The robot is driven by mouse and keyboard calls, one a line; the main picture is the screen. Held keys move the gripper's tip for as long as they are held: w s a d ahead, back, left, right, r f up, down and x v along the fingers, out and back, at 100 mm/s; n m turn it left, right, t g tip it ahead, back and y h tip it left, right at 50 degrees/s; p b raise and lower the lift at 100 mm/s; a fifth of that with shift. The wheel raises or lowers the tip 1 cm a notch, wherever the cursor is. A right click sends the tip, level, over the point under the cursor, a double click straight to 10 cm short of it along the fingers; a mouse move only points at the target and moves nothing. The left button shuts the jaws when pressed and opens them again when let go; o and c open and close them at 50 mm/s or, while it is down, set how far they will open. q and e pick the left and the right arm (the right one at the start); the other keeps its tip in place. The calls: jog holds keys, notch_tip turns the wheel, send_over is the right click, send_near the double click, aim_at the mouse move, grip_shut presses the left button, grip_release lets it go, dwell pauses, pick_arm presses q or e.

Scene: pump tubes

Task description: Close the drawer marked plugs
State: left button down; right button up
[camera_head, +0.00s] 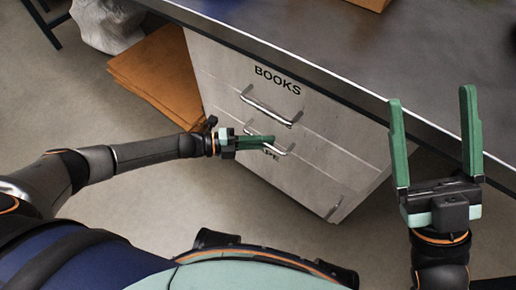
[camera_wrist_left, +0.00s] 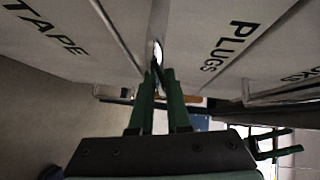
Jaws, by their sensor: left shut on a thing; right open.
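The cabinet's middle drawer carries the label PLUGS (camera_wrist_left: 226,47), readable in the left wrist view. Its metal handle (camera_head: 289,150) shows in the head view, where the label is hidden by my gripper and the upper handle. My left gripper (camera_head: 266,140) is shut on this handle. The left wrist view shows its green fingers (camera_wrist_left: 158,80) closed around the handle bar (camera_wrist_left: 157,52). The drawer front looks about flush with its neighbours; I cannot tell whether a small gap remains. My right gripper (camera_head: 431,95) is open and empty, fingers pointing up, in front of the worktop.
The drawer marked BOOKS (camera_head: 278,80) is above, with its own handle (camera_head: 271,108). The drawer marked TAPE (camera_wrist_left: 48,30) is below. A dark worktop (camera_head: 330,45) covers the cabinet. The floor in front is clear.

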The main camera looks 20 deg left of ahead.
pick_arm(q)
jog(key=c, duration=0.9)
grip_release()
jog(key=shift+w+d, duration=0.1)
jog(key=shift+w, duration=0.15)
jog(key=shift+s, duration=0.1)
jog(key=p+v, duration=0.2)
jog(key=v, duration=1)
jog(key=shift+s+a+p, duration=0.1)
jog(key=shift+a+p, duration=0.15)
jog(key=shift+p, duration=0.1)
